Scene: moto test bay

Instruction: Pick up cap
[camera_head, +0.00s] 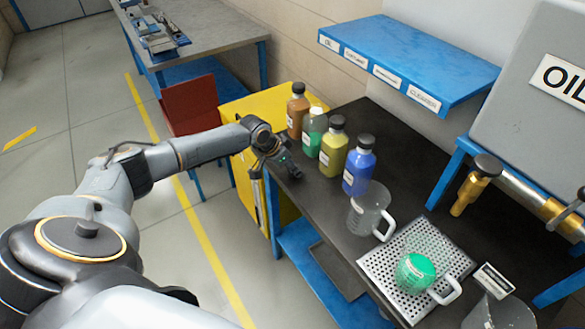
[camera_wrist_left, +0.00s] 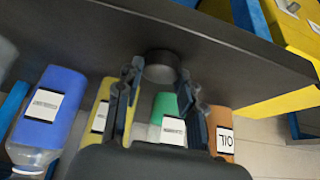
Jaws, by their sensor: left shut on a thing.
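My left gripper (camera_head: 288,168) is over the left edge of the dark bench, beside the row of bottles. In the left wrist view its fingers (camera_wrist_left: 162,70) are closed on a dark round cap (camera_wrist_left: 160,67). In the head view I cannot make out the cap against the gripper. The green bottle (camera_head: 313,134) stands upright with a pale, uncapped neck. It also shows behind the fingers in the wrist view (camera_wrist_left: 165,108). My right gripper is not in view.
Brown (camera_head: 297,112), yellow (camera_head: 333,155) and blue (camera_head: 358,171) bottles with dark caps stand beside the green one. A clear jug (camera_head: 368,212) and a perforated tray (camera_head: 385,271) holding a jug with green contents are nearer. A blue shelf (camera_head: 420,58) hangs behind.

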